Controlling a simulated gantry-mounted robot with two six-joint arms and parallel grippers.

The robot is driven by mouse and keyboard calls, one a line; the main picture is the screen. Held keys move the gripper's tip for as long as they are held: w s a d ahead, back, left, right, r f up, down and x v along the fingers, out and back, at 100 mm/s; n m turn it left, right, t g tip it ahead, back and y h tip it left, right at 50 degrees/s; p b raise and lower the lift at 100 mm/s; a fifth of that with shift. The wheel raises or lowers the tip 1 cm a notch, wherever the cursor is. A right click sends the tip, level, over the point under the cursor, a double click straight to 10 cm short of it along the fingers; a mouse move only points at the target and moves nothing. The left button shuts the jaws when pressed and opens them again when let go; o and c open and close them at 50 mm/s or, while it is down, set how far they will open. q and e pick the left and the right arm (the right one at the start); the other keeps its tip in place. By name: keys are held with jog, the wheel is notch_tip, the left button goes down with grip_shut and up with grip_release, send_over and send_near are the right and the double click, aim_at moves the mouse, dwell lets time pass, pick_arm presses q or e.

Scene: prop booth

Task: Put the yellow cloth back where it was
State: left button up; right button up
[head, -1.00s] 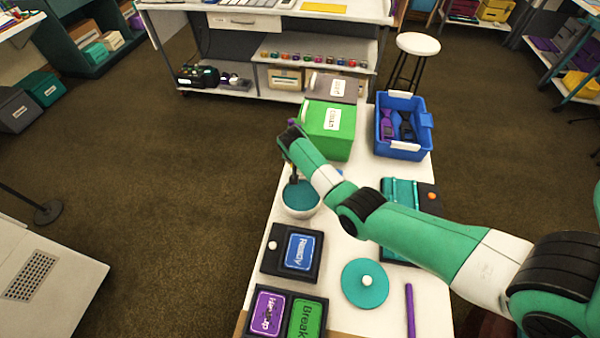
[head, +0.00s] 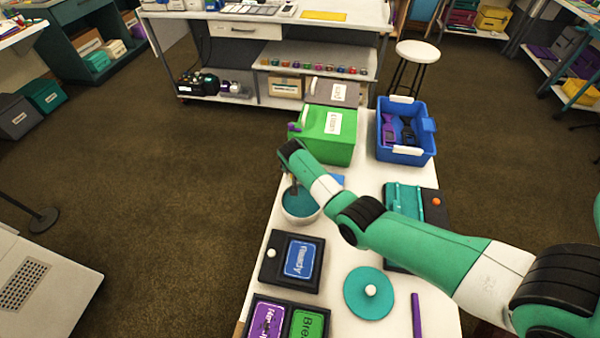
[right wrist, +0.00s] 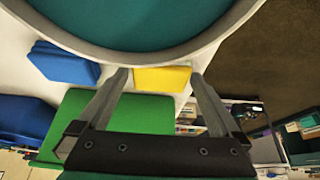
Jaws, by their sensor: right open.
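The yellow cloth (right wrist: 162,79) shows in the right wrist view as a small folded block on the white table, between the bowl rim and the green box. In the head view I cannot see it. My right gripper (right wrist: 160,76) is open; its fingertips appear on either side of the cloth, but I cannot tell whether they are at its height. In the head view the right gripper is over the bowl's far side, partly hidden by its arm. The white bowl (head: 301,217) has a teal inside. My left gripper is not in view.
A blue folded block (right wrist: 62,65) lies beside the yellow one. A green box (head: 327,133) and a blue crate (head: 404,155) stand at the table's far end. A Ready panel (head: 300,259) and a teal round lid (head: 369,293) are nearer.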

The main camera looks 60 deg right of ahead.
jog(key=shift+r, duration=0.25)
jog(key=p+v, duration=0.7)
jog(key=v, duration=0.5)
jog(key=shift+p, duration=0.35)
jog(key=shift+f, duration=0.1)
